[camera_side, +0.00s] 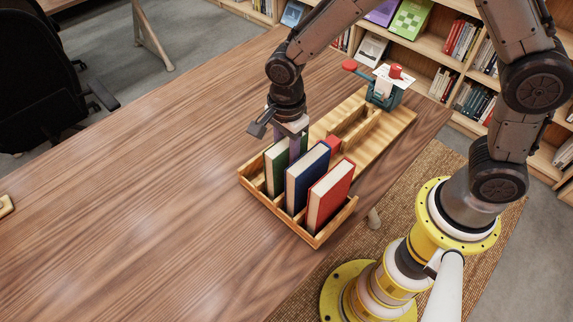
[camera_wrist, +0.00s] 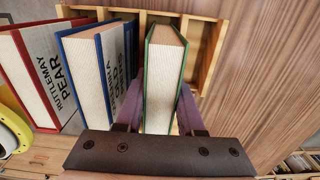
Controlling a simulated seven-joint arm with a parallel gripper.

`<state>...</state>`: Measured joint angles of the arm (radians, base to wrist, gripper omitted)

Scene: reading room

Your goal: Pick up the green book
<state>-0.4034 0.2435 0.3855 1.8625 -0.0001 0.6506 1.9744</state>
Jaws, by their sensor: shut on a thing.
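The green book (camera_side: 276,160) stands upright in the wooden rack (camera_side: 331,228), at the end away from my base in the side view. In the wrist view the green book (camera_wrist: 164,82) is in the middle, its pale page edges facing the camera. My gripper (camera_side: 294,146) is at the top of the green book. Its two purple fingers (camera_wrist: 162,108) lie on either side of the book, shut on it. The book's lower part is hidden by the rack and the blue book.
A blue book (camera_side: 308,175) and a red book (camera_side: 331,194) stand upright beside the green one in the rack. A teal device with red knobs (camera_side: 388,86) sits by the rack's far end. The table (camera_side: 130,190) left of the rack is clear.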

